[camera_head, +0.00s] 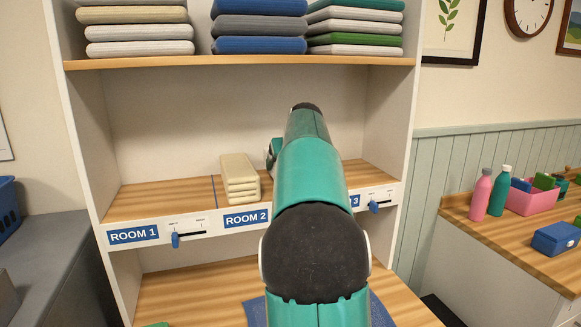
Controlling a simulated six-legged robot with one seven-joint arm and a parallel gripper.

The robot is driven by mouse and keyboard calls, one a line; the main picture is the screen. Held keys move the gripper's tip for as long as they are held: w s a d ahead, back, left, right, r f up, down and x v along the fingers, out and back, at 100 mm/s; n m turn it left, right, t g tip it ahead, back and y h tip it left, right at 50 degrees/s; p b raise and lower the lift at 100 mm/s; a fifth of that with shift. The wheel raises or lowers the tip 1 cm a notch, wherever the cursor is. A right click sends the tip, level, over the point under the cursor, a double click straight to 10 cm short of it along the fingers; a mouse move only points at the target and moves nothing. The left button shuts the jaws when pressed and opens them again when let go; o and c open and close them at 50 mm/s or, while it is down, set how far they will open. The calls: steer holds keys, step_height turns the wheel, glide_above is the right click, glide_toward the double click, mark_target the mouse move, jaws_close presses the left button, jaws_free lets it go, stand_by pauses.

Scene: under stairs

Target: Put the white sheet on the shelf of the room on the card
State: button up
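The middle shelf (150,199) carries blue labels: ROOM 1 (133,235) on the left, ROOM 2 (246,218) in the middle, and one on the right with only "3" (355,201) showing. A cream folded stack (240,182) sits above the ROOM 2 label, just right of a thin blue line. The ROOM 1 section is bare. My teal and black arm covers much of the ROOM 3 section. I cannot single out the white sheet, and no card shows.
The top shelf (240,63) holds folded stacks: pale (138,30), blue and grey (258,28), green and white (355,27). Slider knobs (175,240) sit on the shelf front. A blue cloth or mat (256,313) lies below, partly hidden. A right counter (510,250) holds bottles and a pink bin.

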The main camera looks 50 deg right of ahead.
steer(key=shift+w+d, duration=0.35)
steer(key=shift+w, duration=0.3)
steer(key=shift+w+d, duration=0.35)
steer(key=shift+w, duration=0.25)
steer(key=shift+w+d+f, duration=0.1)
steer(key=shift+w+f, duration=0.1)
steer(key=shift+w, duration=0.05)
steer(key=shift+s+f, duration=0.1)
steer(key=shift+f, duration=0.9)
steer(key=shift+f, duration=0.3)
steer(key=o, duration=1.4)
steer(key=shift+f, duration=0.15)
steer(key=v, duration=1.4)
